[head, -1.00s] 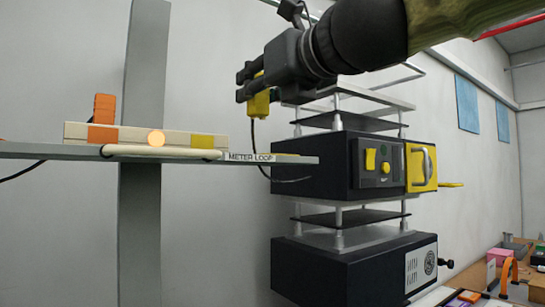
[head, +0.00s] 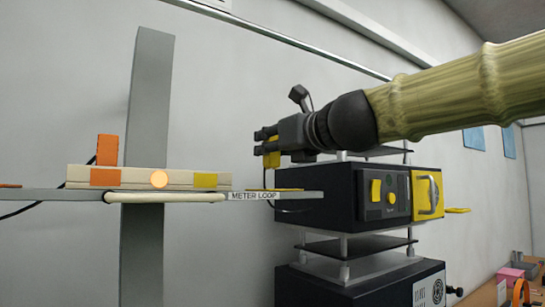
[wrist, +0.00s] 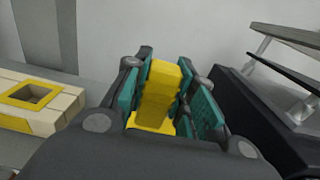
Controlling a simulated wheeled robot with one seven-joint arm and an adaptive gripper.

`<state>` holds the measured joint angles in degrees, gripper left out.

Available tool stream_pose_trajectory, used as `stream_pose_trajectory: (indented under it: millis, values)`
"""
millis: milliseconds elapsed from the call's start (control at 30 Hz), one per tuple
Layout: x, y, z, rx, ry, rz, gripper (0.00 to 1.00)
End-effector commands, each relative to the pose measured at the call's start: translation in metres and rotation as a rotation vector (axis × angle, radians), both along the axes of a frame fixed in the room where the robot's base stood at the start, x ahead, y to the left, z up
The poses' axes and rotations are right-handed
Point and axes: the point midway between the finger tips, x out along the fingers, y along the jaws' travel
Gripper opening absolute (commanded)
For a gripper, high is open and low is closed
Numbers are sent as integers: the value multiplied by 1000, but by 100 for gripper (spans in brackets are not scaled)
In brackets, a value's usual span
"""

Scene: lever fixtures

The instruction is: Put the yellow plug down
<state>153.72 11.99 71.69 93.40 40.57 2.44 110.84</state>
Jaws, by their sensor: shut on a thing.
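My gripper (head: 268,145) is shut on the yellow plug (head: 271,157). In the wrist view the yellow plug (wrist: 160,90) stands between the teal finger pads, with a flat yellow patch (wrist: 150,123) below it. In the head view the plug is just above the right end of the shelf (head: 245,196), near a thin yellow pad (head: 288,190). I cannot tell whether the plug touches it. The beige socket strip (head: 140,178) lies left of the gripper. Its yellow socket (wrist: 32,95) is empty in the wrist view.
An orange plug (head: 107,150) stands upright on the strip, beside a lit round lamp (head: 159,179). A grey post (head: 146,255) rises behind the shelf. Black equipment boxes (head: 320,192) with a yellow-handled panel stand close right of the gripper.

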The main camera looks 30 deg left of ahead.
Motion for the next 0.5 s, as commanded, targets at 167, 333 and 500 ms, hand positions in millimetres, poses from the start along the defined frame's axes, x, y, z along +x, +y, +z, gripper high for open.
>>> stream_pose_trajectory:
  millis: [167,333,500]
  values:
    - [18,8,0,0,1,0,2]
    - [22,10,-5,-1,1,1,2]
    - [21,10,-21,0,4,3,2]
